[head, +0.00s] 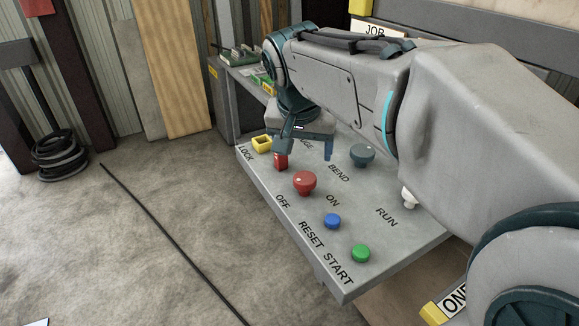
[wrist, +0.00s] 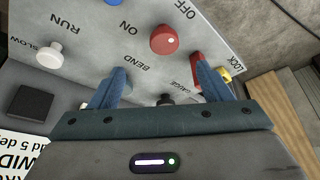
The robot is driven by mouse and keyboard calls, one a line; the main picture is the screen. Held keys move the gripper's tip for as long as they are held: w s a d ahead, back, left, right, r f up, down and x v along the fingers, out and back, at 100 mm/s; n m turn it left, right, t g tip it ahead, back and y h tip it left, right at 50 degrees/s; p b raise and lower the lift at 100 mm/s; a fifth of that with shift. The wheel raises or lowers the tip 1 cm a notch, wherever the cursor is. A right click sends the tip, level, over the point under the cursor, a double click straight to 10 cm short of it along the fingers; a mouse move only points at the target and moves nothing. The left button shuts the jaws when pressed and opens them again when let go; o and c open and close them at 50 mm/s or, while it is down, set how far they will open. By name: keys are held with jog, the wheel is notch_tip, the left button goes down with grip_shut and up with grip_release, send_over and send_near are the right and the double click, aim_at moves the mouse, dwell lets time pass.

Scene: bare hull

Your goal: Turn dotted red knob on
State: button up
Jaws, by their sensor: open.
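The red knob (head: 304,183) stands on the sloping grey panel, between the OFF and ON labels. A small pale dot shows on its top in the head view; which label it points at is hard to tell. In the wrist view the red knob (wrist: 164,40) is beyond the fingertips, whole and unobstructed. My gripper (head: 306,148) is open and empty, above the panel on the far side of the knob and apart from it. In the wrist view my gripper (wrist: 161,78) has its two blue fingers spread wide, with the knob ahead of the gap.
A red block-like switch (head: 281,161) and a yellow LOCK piece (head: 262,144) stand close to the knob. A teal BEND knob (head: 361,155), white knob (head: 408,198), blue button (head: 332,221) and green button (head: 361,253) share the panel. Floor at left is mostly clear.

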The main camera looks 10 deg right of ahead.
aim_at(305, 178)
jog(key=shift+m, duration=0.3)
jog(key=x, duration=0.4)
jog(key=w+x, duration=0.1)
jog(key=x, duration=0.9)
jog(key=shift+w+r, duration=0.15)
jog(key=shift+r, duration=0.05)
jog(key=shift+c, duration=0.3)
jog(key=c, duration=0.9)
